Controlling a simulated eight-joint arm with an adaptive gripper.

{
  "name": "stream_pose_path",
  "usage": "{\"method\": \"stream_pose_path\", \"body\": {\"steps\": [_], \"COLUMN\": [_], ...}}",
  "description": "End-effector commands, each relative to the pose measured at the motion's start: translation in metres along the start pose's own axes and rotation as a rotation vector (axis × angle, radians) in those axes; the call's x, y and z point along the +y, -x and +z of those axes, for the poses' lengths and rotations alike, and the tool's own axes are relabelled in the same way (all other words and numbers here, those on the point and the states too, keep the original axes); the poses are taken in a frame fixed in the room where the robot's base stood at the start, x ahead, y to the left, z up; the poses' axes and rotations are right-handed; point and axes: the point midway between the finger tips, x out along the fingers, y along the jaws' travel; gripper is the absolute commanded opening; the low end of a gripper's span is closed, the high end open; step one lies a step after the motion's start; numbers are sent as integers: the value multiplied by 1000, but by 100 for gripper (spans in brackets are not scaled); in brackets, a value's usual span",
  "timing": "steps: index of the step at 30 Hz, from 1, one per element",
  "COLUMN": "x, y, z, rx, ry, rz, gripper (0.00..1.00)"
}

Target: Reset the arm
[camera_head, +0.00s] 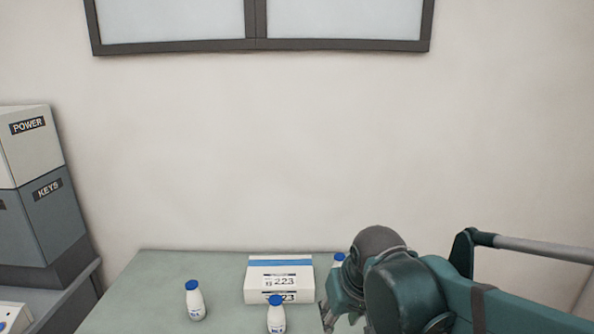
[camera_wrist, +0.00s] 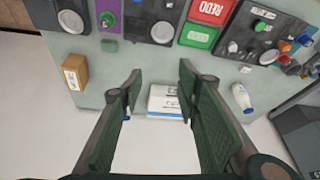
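My arm comes in from the right in the head view, and my gripper (camera_head: 335,316) is low over the table beside a bottle, partly hidden by the arm. In the wrist view my gripper (camera_wrist: 160,72) is open, its two green pads wide apart with nothing held between them. A white box marked 223 (camera_head: 279,276) stands on the grey-green table (camera_head: 160,280). The box also shows beyond the fingers in the wrist view (camera_wrist: 166,101).
White bottles with blue caps stand left of the box (camera_head: 195,302), before it (camera_head: 276,318) and partly behind my arm (camera_head: 339,258). POWER and KEYS boxes (camera_head: 40,220) are at left. The wrist view shows a brown box (camera_wrist: 75,72), a red REDO tray (camera_wrist: 210,11) and control panels.

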Motion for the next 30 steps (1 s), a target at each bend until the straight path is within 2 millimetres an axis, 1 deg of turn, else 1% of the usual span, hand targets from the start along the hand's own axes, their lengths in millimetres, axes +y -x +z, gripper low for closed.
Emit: {"method": "stream_pose_path", "body": {"steps": [1,6,18,24,30], "x": [7,28,70,87,97], "y": [4,16,37,44,48], "z": [6,22,63,83,96], "rx": [11,53,151,198,228], "ry": [-11,-40,-103,-133,-150], "rz": [5,20,62,85,102], "gripper": [33,33,33,33,33]}}
